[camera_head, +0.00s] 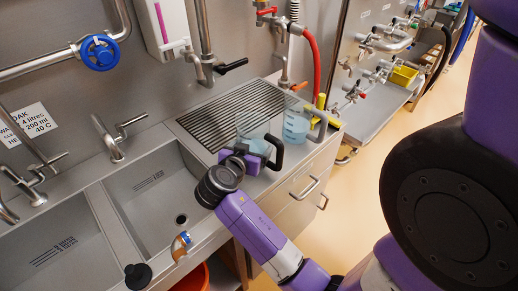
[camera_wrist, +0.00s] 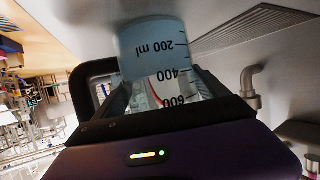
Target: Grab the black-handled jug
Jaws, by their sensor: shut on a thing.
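The black-handled jug (camera_head: 258,143) is a clear, bluish measuring jug at the front edge of the ribbed drainboard. Its black handle (camera_head: 276,152) points right in the head view. My gripper (camera_head: 250,156) is at the jug, its wrist partly hiding it. In the wrist view the jug (camera_wrist: 155,50) with its ml scale sits between the two dark fingers of my gripper (camera_wrist: 162,92), which are shut on its body. The black handle also shows at the left there (camera_wrist: 84,82). I cannot tell whether the jug's base touches the board.
A second blue jug (camera_head: 296,126) with a grey handle stands close behind to the right, near a yellow item (camera_head: 321,102). The drainboard (camera_head: 225,115) is otherwise clear. Sink basins (camera_head: 150,205) lie to the left. Taps (camera_head: 205,65) and a red hose (camera_head: 314,60) are behind.

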